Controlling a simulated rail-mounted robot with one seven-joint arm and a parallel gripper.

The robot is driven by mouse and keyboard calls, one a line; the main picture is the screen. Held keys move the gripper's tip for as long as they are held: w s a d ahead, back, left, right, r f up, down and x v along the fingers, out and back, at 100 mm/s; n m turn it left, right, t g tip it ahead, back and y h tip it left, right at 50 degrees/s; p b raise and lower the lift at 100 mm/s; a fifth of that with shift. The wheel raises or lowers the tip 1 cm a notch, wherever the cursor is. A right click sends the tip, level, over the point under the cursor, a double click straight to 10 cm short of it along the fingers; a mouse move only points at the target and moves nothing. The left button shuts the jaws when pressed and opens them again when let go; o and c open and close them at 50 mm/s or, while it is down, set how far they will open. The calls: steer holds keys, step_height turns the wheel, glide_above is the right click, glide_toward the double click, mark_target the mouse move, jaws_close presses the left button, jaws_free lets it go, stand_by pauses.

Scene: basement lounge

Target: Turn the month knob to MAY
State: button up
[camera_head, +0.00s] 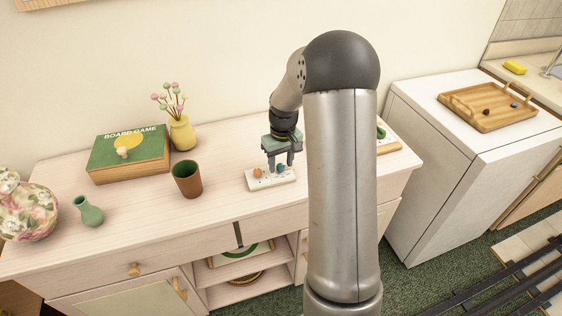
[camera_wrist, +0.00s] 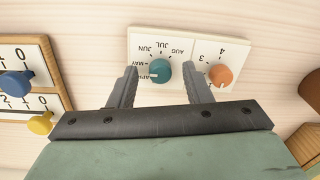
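The month knob (camera_wrist: 160,71) is teal and sits on a white panel (camera_wrist: 148,42) printed with month names. MAY is at its left and APR just below that, with JUN, JUL and AUG above. A small pale mark on the knob's left side appears to face APR. My gripper (camera_wrist: 160,69) is open, with one finger left of the knob and one right, apparently apart from it. The right finger is between the teal knob and an orange knob (camera_wrist: 220,75) with numbers. In the head view my gripper (camera_head: 282,158) points down over the panel (camera_head: 267,184).
Another panel (camera_wrist: 38,60) with blue and yellow knobs is at left in the wrist view. On the cabinet top (camera_head: 225,200) stand a brown cup (camera_head: 187,180), a yellow vase (camera_head: 182,134), a board game box (camera_head: 128,153) and a green vase (camera_head: 88,212).

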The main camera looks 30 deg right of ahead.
mark_target(283, 165)
step_height(283, 165, up, 17)
steer(key=shift+d+r+b, duration=0.2)
steer(key=shift+d+b, duration=0.2)
stand_by(0.5)
steer(key=s+a, duration=1.1)
steer(key=s, duration=0.1)
steer(key=s+a+f, duration=0.3)
steer(key=s, duration=0.4)
steer(key=s+a+f, duration=0.3)
steer(key=s+f, duration=0.1)
steer(key=s, duration=0.3)
steer(key=shift+s, duration=0.35)
